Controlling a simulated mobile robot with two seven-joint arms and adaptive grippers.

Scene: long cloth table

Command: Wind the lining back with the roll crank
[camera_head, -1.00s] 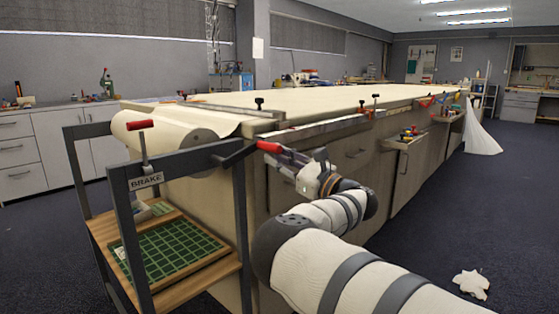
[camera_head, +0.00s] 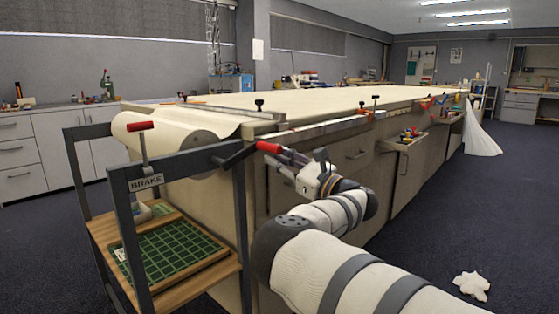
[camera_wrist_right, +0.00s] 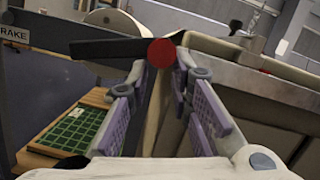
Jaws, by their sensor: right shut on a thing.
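The roll crank has a black arm (camera_head: 237,155) and a red handle (camera_head: 268,147). It sits at the near end of the cream lining roll (camera_head: 160,130), on the dark metal frame. The crank arm slants up to the right. My right gripper (camera_head: 281,153) is shut on the red handle. In the right wrist view the red round end of the handle (camera_wrist_right: 162,52) shows between the fingertips. Cream lining (camera_head: 320,98) lies along the long table. My left gripper is not in view.
A red-topped brake lever (camera_head: 141,127) with a BRAKE label (camera_head: 146,181) stands on the frame, left of the crank. A wooden shelf with a green gridded mat (camera_head: 172,252) is below. An open drawer (camera_head: 405,143) juts from the table. White scrap cloth (camera_head: 472,284) lies on the floor.

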